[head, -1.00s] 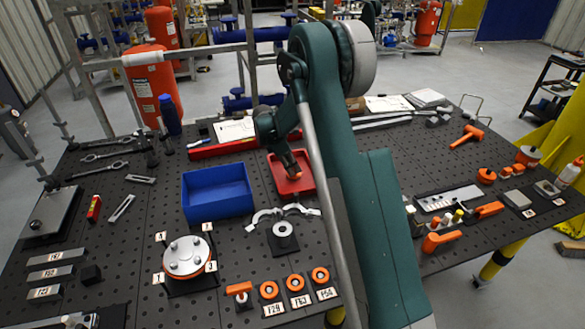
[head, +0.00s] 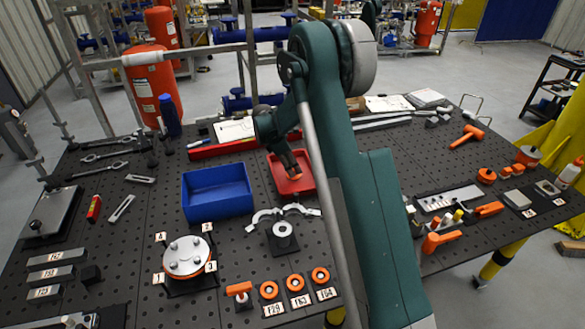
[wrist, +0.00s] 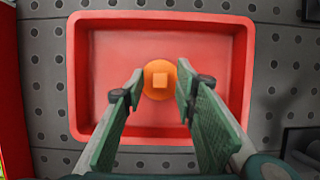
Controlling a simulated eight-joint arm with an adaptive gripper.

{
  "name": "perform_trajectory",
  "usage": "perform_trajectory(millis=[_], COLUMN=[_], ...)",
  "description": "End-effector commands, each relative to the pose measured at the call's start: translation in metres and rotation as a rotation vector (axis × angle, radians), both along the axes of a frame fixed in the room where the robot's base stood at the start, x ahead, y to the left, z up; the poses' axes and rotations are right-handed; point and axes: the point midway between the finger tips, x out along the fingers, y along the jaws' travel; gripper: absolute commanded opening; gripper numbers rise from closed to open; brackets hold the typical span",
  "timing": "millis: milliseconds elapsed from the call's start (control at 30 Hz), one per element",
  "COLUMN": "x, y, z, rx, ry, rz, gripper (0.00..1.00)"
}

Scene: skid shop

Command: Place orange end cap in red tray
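The orange end cap (wrist: 159,79) is round with a square raised centre. In the wrist view it appears within the red tray (wrist: 85,75), near the middle, between and beyond my fingertips. The cap is small and hard to separate from the gripper there.
A blue bin (head: 217,195) stands left of the tray. A grey clamp piece (head: 283,229) sits in front. Several orange rings (head: 296,283) with number labels lie at the front edge. A red bar (head: 222,149) lies behind the bin. My arm hides the bench to the tray's right.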

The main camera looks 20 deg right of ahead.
Motion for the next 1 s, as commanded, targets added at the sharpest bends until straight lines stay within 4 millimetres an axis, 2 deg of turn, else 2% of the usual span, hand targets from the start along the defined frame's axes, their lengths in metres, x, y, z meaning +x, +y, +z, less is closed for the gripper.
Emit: perform_trajectory(millis=[700, 1000], x=[0.000, 0.000], y=[0.039, 0.045], z=[0.094, 0.108], rx=[0.000, 0.000], ry=[0.000, 0.000], rz=[0.001, 0.001], gripper=[0.29, 0.29])
